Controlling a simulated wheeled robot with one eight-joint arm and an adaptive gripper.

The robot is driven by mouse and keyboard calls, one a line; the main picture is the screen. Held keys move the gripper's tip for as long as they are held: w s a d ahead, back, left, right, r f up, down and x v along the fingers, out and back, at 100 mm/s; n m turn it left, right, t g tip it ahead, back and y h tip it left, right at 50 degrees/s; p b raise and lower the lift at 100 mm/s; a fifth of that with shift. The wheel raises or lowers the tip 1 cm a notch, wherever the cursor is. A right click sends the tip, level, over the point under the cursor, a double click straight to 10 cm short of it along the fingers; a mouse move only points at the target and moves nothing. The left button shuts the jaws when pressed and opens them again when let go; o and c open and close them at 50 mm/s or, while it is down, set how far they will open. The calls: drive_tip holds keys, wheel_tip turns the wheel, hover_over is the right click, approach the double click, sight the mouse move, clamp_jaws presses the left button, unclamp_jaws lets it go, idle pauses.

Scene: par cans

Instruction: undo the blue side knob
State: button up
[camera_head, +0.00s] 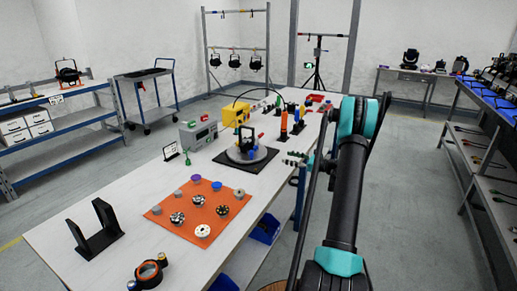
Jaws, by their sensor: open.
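A small dark lamp fixture (251,138) stands in a yoke on a round grey turntable (233,158) on the long table. A blue side knob cannot be made out on it at this size. My gripper (291,159) shows small at the table's right edge, to the right of the turntable and apart from it. It is open, with nothing seen between its fingers. My arm's upper links cover part of the view at right.
An orange mat (164,212) holds several knobs and round parts, one with a blue top (217,185). A yellow box (235,114) and an orange bottle (284,124) stand behind the turntable.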

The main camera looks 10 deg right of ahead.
sight(257, 148)
drive_tip(key=shift+w+d+f, duration=0.15)
drive_tip(key=shift+w+d, duration=0.1)
drive_tip(key=shift+w+a, duration=0.1)
drive_tip(key=shift+w, duration=0.05)
drive_tip(key=x, duration=1.7)
drive_tip(key=shift+r, duration=0.25)
drive_tip(key=shift+c, duration=0.4)
clamp_jaws()
drive_tip(key=shift+n, duration=2.3)
drive_tip(key=shift+o, duration=0.4)
unclamp_jaws()
